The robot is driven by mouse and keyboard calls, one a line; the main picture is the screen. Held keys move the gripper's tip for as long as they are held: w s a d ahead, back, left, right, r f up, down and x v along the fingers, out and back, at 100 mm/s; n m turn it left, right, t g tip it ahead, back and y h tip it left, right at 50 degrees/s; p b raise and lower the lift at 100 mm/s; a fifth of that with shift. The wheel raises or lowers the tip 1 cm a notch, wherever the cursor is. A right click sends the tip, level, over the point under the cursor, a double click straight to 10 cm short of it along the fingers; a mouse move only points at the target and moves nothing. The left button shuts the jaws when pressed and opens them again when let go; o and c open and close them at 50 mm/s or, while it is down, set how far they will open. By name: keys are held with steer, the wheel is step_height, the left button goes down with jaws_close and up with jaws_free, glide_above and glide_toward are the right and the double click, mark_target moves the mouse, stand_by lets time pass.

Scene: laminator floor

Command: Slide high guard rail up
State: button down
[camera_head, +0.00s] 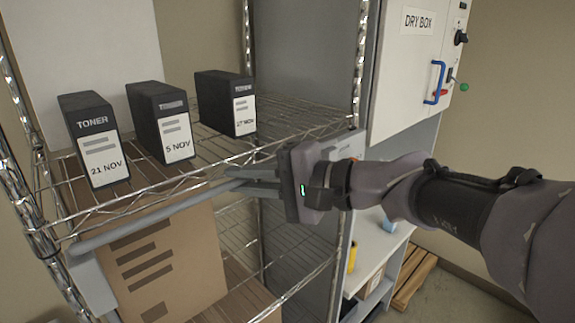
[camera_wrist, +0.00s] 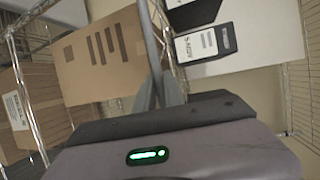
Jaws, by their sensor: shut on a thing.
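The guard rail (camera_head: 150,217) is a plain grey bar across the front of the wire rack, just below the front edge of the toner shelf. Its left end meets a pale grey bracket (camera_head: 92,284) at the rack's left post. My gripper (camera_head: 232,180) reaches in from the right with its fingers shut on the rail, toward its right end. The rail's far right part is hidden behind my gripper. In the wrist view the rail (camera_wrist: 151,42) runs up from between my fingers (camera_wrist: 158,88).
Several black toner boxes (camera_head: 165,125) stand on the wire shelf (camera_head: 290,125) just above the rail. A large cardboard box (camera_head: 170,265) stands behind and below it. A dry box cabinet (camera_head: 400,95) with a blue handle is at the right. A wooden pallet (camera_head: 415,280) lies on the floor.

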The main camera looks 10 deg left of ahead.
step_height(320, 180, up, 9)
steer(key=p, duration=0.2)
steer(key=shift+f+p, duration=0.1)
steer(key=shift+p, duration=0.3)
steer(key=c, duration=1.6)
jaws_free()
steer(key=shift+o, duration=0.7)
steer(key=shift+f, duration=0.1)
steer(key=shift+d, duration=0.3)
steer(key=b+v, duration=0.2)
steer(key=v, duration=1.5)
